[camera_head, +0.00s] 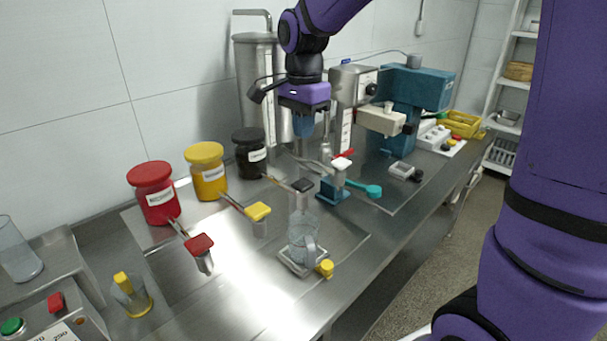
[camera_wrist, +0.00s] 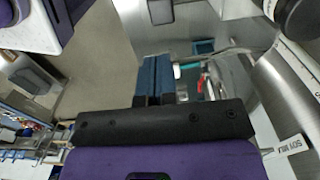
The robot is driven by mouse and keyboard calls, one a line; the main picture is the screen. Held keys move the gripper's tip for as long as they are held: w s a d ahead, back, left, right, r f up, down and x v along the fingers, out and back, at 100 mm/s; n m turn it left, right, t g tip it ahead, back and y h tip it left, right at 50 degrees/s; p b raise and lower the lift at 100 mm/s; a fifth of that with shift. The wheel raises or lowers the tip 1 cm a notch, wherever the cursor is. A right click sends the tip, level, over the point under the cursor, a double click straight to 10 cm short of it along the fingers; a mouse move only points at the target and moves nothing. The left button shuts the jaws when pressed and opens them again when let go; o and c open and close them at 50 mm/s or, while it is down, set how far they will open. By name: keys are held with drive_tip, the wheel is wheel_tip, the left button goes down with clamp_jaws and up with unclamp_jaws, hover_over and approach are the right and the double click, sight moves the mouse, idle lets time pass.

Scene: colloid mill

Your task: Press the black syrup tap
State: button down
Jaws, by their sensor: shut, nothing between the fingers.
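The black syrup jar (camera_head: 248,155) with its black lid stands against the wall. Its tap has a flat black press pad (camera_head: 303,185) at the end of a thin spout, out over the counter. My gripper (camera_head: 304,132) hangs pointing down, above and beyond the pad and apart from it. Its blue fingers are together with nothing between them, as also seen in the wrist view (camera_wrist: 154,78). A clear glass jug (camera_head: 302,238) stands on a small square scale (camera_head: 288,262) in front of the black pad. A dark rectangular patch at the wrist view's top may be the pad; I cannot tell.
The red jar (camera_head: 155,195) and yellow jar (camera_head: 207,173) stand left, with red (camera_head: 199,244) and yellow (camera_head: 258,211) pads. A white-topped tap (camera_head: 342,163) and teal scoop (camera_head: 370,190) are close to the right. A tall steel tank (camera_head: 258,90) stands behind.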

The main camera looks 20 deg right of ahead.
sight(304, 184)
wheel_tip(304, 184, down, 12)
drive_tip(key=shift+r, duration=0.2)
idle(0.4)
drive_tip(key=shift+s+f, duration=0.1)
drive_tip(key=shift+f, duration=0.8)
drive_tip(key=shift+r, duration=0.1)
drive_tip(key=shift+d+r, duration=0.1)
drive_tip(key=shift+r, duration=0.2)
wheel_tip(304, 184, up, 13)
drive_tip(key=shift+r, duration=0.2)
drive_tip(key=shift+r, duration=0.1)
idle(1.0)
